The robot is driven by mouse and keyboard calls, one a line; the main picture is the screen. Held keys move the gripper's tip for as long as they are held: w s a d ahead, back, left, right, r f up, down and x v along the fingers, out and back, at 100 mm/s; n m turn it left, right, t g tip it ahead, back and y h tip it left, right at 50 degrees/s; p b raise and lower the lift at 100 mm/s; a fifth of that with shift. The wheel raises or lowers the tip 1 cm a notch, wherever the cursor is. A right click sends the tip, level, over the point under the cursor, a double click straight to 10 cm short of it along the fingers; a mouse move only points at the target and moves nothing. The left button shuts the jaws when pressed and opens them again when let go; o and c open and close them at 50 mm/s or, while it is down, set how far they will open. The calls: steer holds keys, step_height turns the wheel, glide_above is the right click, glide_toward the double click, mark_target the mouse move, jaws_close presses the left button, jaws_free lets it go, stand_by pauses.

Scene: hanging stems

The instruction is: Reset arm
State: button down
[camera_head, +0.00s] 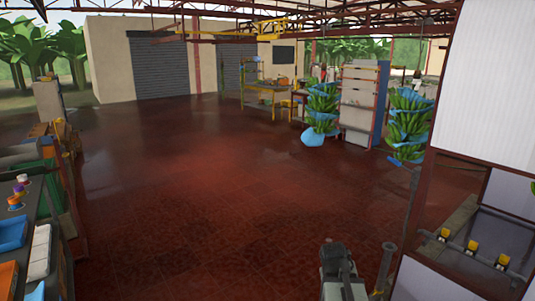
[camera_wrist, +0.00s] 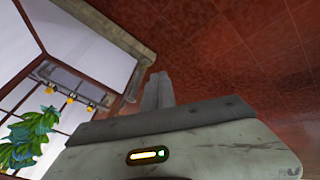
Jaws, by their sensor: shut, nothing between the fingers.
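My gripper (camera_wrist: 158,92) shows in the wrist view as two grey fingers side by side, closed together with nothing between them. Below it is my pale, worn wrist housing with a small lit yellow and green indicator. In the head view, part of my arm shows at the bottom edge, right of centre, over the red floor; the fingers cannot be made out clearly there. No object touches the gripper in the wrist view.
Hanging banana stems with blue wraps (camera_head: 409,124) and (camera_head: 321,108) stand on the right. A white-panelled wall (camera_head: 490,80) is close on the right. A workbench with trays (camera_head: 38,252) lines the left. The red floor (camera_head: 210,180) between is clear.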

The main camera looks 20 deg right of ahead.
steer(key=w+a+f+n+y, duration=0.1)
steer(key=w+a+n+y, duration=0.15)
steer(key=a, duration=1.35)
steer(key=s+a+f+g+y, duration=0.1)
steer(key=s+a, duration=0.1)
steer(key=a, duration=0.4)
steer(key=s+a+g+y, duration=0.1)
steer(key=s+a+g, duration=0.1)
steer(key=a, duration=0.5)
steer(key=shift+s+a+f+n, duration=0.2)
steer(key=shift+s+f+n, duration=0.15)
steer(key=shift+s+n, duration=0.15)
